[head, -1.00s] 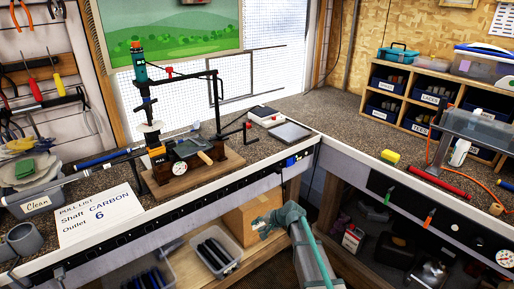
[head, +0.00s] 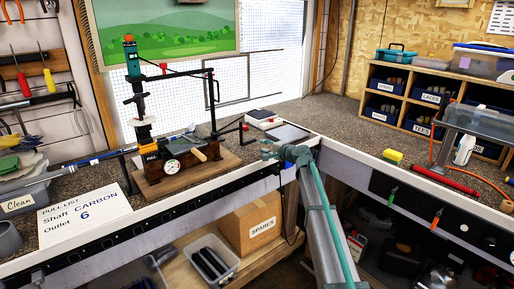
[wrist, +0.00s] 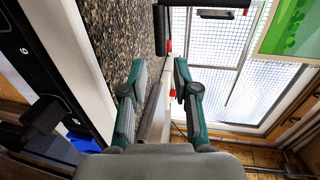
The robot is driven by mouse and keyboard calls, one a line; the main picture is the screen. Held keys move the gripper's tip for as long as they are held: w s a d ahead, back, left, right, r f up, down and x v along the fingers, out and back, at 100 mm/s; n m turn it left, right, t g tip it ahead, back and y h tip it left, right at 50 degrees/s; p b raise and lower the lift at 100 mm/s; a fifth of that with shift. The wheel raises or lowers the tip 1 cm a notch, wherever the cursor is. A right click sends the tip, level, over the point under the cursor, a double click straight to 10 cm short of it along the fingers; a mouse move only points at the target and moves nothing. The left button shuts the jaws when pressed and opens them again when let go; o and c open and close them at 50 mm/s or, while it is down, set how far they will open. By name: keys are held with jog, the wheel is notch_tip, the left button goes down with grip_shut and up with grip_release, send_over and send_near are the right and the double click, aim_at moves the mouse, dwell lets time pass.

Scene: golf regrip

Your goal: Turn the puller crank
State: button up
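The puller (head: 134,95) is a black and teal upright device on a wooden base (head: 186,172), standing on the bench at left of centre. A dial gauge (head: 172,167) sits at its front. The crank (head: 228,131) is a dark arm low on the puller's right side, with a red part (head: 243,127) near its outer end. My gripper (head: 266,149) is at bench height, right of the crank and apart from it. In the wrist view my gripper (wrist: 161,66) has its fingers spread with nothing held. A red handle (wrist: 165,47) shows beyond the fingertips, roughly between them.
A card (head: 84,217) reads "PULL LIST, Shaft CARBON, Outlet 6". A cardboard box (head: 250,222) sits below. A tall black frame (head: 213,100) rises behind the crank.

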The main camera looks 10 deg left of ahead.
aim_at(251, 142)
jog(key=p+x, duration=0.2)
jog(key=x, duration=0.8)
jog(key=shift+w+a, duration=0.15)
jog(key=shift+a, duration=0.15)
jog(key=shift+c, duration=0.2)
grip_shut()
